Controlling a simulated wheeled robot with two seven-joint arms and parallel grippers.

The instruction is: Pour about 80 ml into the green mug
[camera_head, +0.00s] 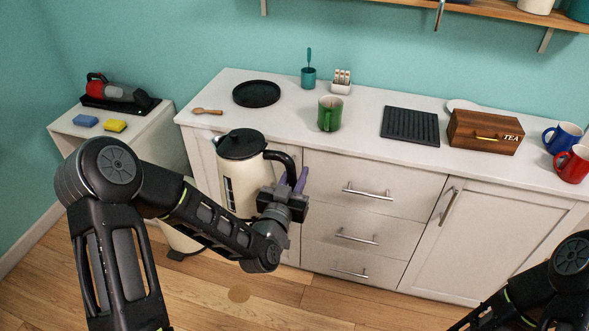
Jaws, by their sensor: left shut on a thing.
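The green mug (329,113) stands upright on the white counter (290,143), near the middle. A cream kettle (239,172) with a black lid and black handle is held in front of the counter's front edge, roughly upright. My left gripper (290,183) is shut on the kettle's handle, at the kettle's right side. The kettle is below and to the left of the mug in the picture and apart from it.
A black round tray (257,93), a wooden spoon (208,111) and a teal cup (308,77) are left of the mug. A black ridged mat (410,125), a wooden tea box (485,132), a blue mug (562,137) and a red mug (573,164) are right. Counter around the mug is clear.

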